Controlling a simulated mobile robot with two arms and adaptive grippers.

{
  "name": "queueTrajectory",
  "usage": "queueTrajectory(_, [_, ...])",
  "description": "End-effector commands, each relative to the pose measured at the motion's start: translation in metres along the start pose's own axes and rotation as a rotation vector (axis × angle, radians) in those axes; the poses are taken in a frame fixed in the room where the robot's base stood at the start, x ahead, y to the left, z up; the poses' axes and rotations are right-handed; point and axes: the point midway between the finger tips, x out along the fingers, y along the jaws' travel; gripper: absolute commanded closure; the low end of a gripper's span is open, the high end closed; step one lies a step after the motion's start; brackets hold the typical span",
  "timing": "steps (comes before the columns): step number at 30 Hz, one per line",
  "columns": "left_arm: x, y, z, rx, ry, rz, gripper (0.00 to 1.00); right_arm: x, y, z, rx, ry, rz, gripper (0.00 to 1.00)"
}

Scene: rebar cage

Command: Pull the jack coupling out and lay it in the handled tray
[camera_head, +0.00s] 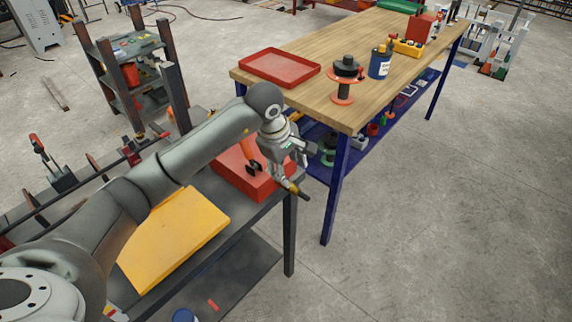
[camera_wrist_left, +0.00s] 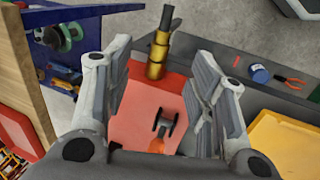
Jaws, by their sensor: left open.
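A stepped brass-coloured cylinder with a dark end, which looks like the jack coupling (camera_wrist_left: 158,55), stands at the edge of a red block-like body (camera_wrist_left: 138,115) in the wrist view. In the head view the coupling (camera_head: 296,189) shows beside the red body (camera_head: 233,180), at the end of the dark bench. My left gripper (camera_head: 300,167) is open above and close to it. In the wrist view the coupling appears between the spread fingers; contact cannot be told. A shallow red tray (camera_head: 280,68) lies on the wooden table; its handles cannot be made out. My right gripper is not in view.
A black and orange spool-like object (camera_head: 345,82) and a blue can (camera_head: 380,63) stand near the tray on the wooden table (camera_head: 330,108). A yellow flat panel (camera_head: 175,240) lies on the dark bench (camera_head: 268,208). Open concrete floor lies to the right.

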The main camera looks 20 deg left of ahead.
Motion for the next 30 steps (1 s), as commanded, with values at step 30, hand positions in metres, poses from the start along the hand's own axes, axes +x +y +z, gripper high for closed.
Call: queueTrajectory(30, [0.106,-0.004,-0.012,0.005,0.031,-0.016,0.49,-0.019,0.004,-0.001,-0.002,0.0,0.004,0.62])
